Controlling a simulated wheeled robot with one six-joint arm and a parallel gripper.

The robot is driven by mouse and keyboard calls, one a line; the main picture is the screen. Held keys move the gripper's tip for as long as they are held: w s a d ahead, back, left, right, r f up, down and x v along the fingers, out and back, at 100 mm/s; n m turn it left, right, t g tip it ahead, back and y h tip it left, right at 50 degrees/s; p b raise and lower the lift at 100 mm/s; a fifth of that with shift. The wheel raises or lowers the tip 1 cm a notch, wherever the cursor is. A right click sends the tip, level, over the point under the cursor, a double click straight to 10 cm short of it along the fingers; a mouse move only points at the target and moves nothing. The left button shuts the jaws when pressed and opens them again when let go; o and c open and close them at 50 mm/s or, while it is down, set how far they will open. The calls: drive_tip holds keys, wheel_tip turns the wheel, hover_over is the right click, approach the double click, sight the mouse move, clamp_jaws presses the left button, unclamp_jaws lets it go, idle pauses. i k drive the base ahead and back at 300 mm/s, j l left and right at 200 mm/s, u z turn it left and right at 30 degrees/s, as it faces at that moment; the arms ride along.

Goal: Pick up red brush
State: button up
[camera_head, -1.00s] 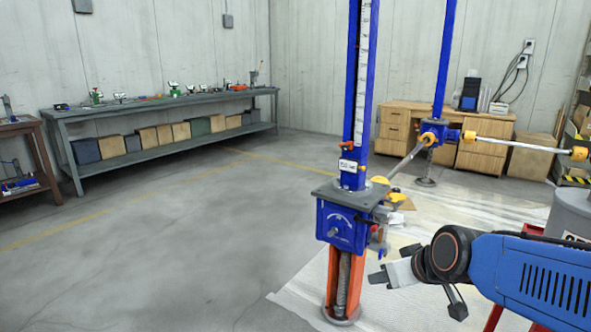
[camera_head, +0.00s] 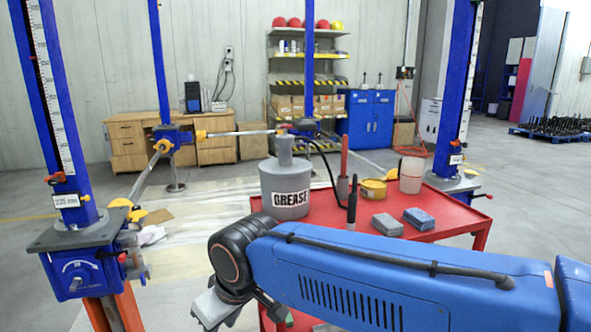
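A red upright stick-like handle (camera_head: 344,154), which looks like the red brush, stands on the red cart (camera_head: 455,208) right of the grey grease can (camera_head: 286,190). Its lower end sits at a small grey holder (camera_head: 343,188), partly hidden. A dark upright tool (camera_head: 352,206) stands just in front of it. My gripper (camera_head: 212,310) is at the lower left of the cart, well apart from the red handle. It points down and left, and its fingertips are too unclear to tell whether it is open.
The cart also holds a yellow tub (camera_head: 373,190), a translucent container (camera_head: 411,175) and two sponge-like blocks (camera_head: 388,225). Blue screw-jack columns (camera_head: 52,110) stand left and right (camera_head: 460,90). My blue arm covers the cart's front. Open floor lies at right.

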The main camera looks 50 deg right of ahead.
sight(345, 149)
drive_tip(key=z, duration=1.7)
